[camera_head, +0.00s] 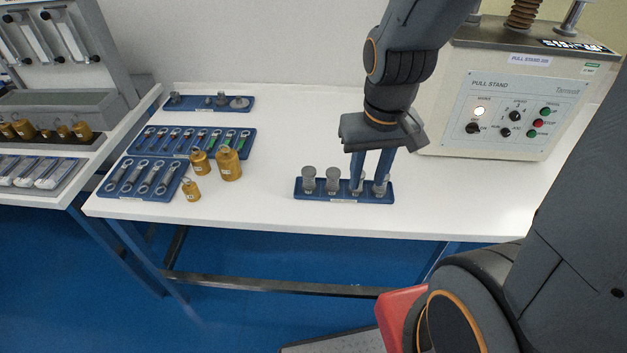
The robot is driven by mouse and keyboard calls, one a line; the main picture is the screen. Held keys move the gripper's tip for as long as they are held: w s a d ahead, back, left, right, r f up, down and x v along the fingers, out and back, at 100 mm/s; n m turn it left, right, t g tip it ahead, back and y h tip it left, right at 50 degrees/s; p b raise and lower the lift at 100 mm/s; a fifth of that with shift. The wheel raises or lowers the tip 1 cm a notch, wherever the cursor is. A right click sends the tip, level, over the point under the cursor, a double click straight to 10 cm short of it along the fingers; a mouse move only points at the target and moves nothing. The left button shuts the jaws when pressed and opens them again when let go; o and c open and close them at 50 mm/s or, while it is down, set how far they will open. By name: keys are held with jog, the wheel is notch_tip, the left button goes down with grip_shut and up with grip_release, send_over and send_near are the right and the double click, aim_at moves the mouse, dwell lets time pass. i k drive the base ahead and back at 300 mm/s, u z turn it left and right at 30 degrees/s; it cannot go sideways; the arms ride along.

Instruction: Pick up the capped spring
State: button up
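A blue tray (328,196) on the white table holds a row of small grey upright cylindrical parts. Two on its left (309,178) (333,179) have wide round tops. Two more on its right (357,185) (380,186) stand by my gripper's fingers and are partly hidden. I cannot tell which of them is the capped spring. My gripper (370,184) points down over the right half of this tray. Its two blue fingers are apart, with their tips at the height of the right-hand parts. I cannot see anything clearly held between them.
A pull stand machine (515,105) stands close to the right of my gripper. Left on the table are blue trays of wrenches and tools (150,178) (190,141), brass weights (229,165) and a rear tray (210,104). The table's middle is clear.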

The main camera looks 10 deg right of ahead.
aim_at(308, 186)
jog(key=u, duration=1.55)
jog(key=k, duration=0.75)
jog(key=z, duration=0.3)
